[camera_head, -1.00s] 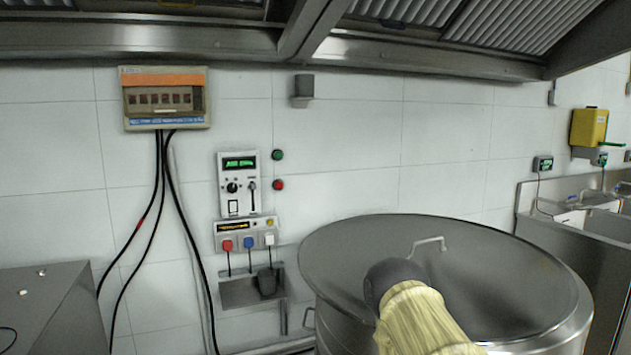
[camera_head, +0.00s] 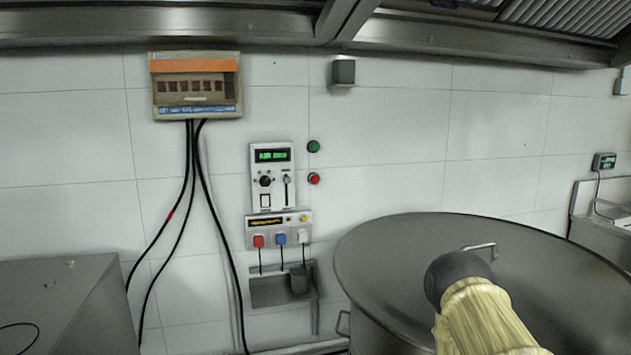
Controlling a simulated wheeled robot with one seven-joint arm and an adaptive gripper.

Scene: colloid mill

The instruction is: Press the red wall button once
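The red wall button (camera_head: 313,178) is a small round button on the white tiled wall, right of the control panel. A green button (camera_head: 313,146) sits just above it. Part of my arm, a yellow sleeve with a dark rounded joint, shows at the lower right in front of the large pot. It is well to the right of and below the red button, and apart from it. My gripper's fingers do not show in this view.
A large steel pot with a lid (camera_head: 385,262) stands at the lower right, below the buttons. A control panel (camera_head: 273,177) and a socket unit (camera_head: 270,229) are on the wall. A breaker box (camera_head: 196,112) with hanging cables is left. A steel counter (camera_head: 60,300) fills the lower left.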

